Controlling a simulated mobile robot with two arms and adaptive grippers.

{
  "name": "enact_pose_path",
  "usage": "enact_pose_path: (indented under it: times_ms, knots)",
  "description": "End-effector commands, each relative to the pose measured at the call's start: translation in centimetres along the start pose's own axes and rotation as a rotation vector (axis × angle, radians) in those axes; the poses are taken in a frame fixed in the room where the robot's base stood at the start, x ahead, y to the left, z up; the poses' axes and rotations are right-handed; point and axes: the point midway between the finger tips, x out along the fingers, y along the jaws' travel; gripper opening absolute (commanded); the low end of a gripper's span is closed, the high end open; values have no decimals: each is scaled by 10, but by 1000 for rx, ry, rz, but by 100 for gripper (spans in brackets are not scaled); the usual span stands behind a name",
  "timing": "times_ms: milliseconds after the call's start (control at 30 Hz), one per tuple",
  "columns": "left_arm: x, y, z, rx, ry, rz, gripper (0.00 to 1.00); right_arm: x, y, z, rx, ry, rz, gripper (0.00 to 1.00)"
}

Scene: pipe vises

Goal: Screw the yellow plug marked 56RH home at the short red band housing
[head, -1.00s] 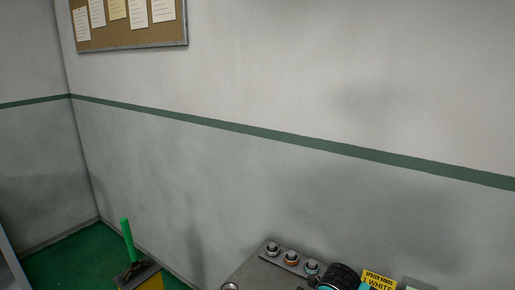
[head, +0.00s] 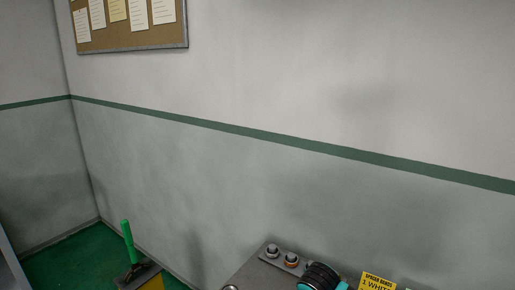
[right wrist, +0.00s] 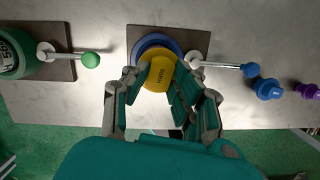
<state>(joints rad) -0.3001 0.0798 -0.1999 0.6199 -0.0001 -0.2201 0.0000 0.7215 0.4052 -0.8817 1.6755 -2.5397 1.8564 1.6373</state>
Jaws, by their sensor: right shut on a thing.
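The yellow plug (right wrist: 158,70) with dark lettering that looks like 56RH is between the fingers of my right gripper (right wrist: 161,88) in the right wrist view. The gripper is shut on it. The plug overlaps a blue ring (right wrist: 143,43) on a dark plate (right wrist: 190,38); I cannot tell whether it touches or is threaded into it. The fingers hide part of the plug and ring. No red band shows clearly, so I cannot pick out the short red band housing. My left gripper is not in view.
A white arm with a blue ball (right wrist: 250,69) extends right of the plate. A green round fitting (right wrist: 10,55) with a green ball handle (right wrist: 90,60) is at left. A blue plug (right wrist: 267,88) and a purple plug (right wrist: 307,91) lie at right. The head view shows a yellow sign (head: 378,281).

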Motion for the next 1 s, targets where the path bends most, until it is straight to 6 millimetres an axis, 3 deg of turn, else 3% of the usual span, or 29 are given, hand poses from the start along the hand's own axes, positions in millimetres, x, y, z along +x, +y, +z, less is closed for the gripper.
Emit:
enact_pose_path:
  times_ms: [300,600,833,867,1000]
  knots:
    - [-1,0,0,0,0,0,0,0,0,0,32,1,-6,0]
    - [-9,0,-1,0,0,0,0,0,2,0,392,2,-80,0]
    - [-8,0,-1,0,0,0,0,1,2,0,406,1,-82,0]
    - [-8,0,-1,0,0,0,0,1,2,0,406,1,-82,29]
    - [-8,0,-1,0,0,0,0,1,2,0,405,1,-82,44]
